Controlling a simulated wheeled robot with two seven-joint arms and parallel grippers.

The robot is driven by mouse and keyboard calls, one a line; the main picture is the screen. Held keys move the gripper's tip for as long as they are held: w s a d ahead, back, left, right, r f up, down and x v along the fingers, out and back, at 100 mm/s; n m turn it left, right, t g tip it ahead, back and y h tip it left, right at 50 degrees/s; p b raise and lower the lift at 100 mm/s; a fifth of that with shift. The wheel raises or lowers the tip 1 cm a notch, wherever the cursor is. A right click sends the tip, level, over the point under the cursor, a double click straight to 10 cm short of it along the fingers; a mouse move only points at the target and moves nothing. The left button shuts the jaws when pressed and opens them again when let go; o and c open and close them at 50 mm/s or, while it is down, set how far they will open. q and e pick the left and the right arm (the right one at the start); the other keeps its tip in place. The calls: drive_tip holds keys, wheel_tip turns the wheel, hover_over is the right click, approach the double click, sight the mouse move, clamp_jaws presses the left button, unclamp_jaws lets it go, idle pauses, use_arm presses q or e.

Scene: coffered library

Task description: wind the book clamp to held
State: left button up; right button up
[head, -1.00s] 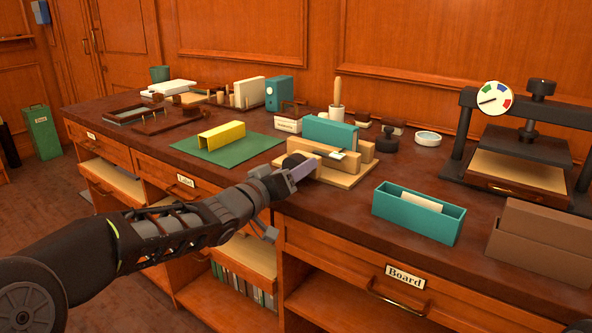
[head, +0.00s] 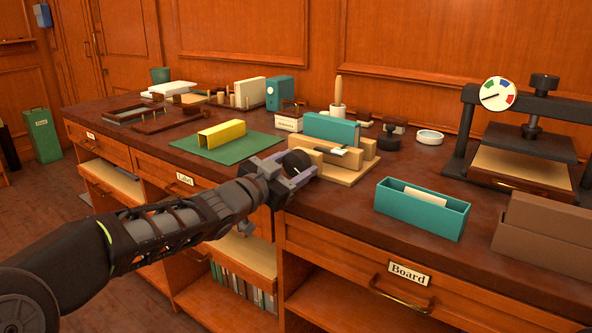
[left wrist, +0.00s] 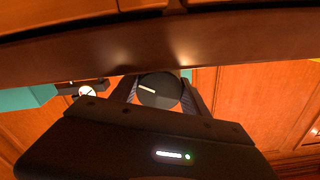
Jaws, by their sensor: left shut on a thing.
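The book clamp (head: 350,176) stands on the dark bench top, a light wooden base with upright jaws. A teal book (head: 331,129) stands upright between the jaws. The clamp's dark round knob (head: 296,162) is at its near left side. My left gripper (head: 298,172) is shut on this knob, with a finger on each side of it. In the left wrist view the knob (left wrist: 159,91) shows a pale mark and sits between the two fingers. The screw behind the knob is mostly hidden. My right gripper is not in view.
A yellow folded piece (head: 222,133) stands on a green mat (head: 209,153) to the left. A teal open box (head: 421,209) and brown boxes (head: 543,240) stand to the right. A black press (head: 529,147) with a dial (head: 498,94) stands behind them.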

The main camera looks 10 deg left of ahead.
use_arm(q)
drive_tip(key=shift+m+b, duration=0.5)
drive_tip(key=shift+m, duration=1.1)
drive_tip(key=o, duration=1.4)
drive_tip(key=shift+c, duration=0.2)
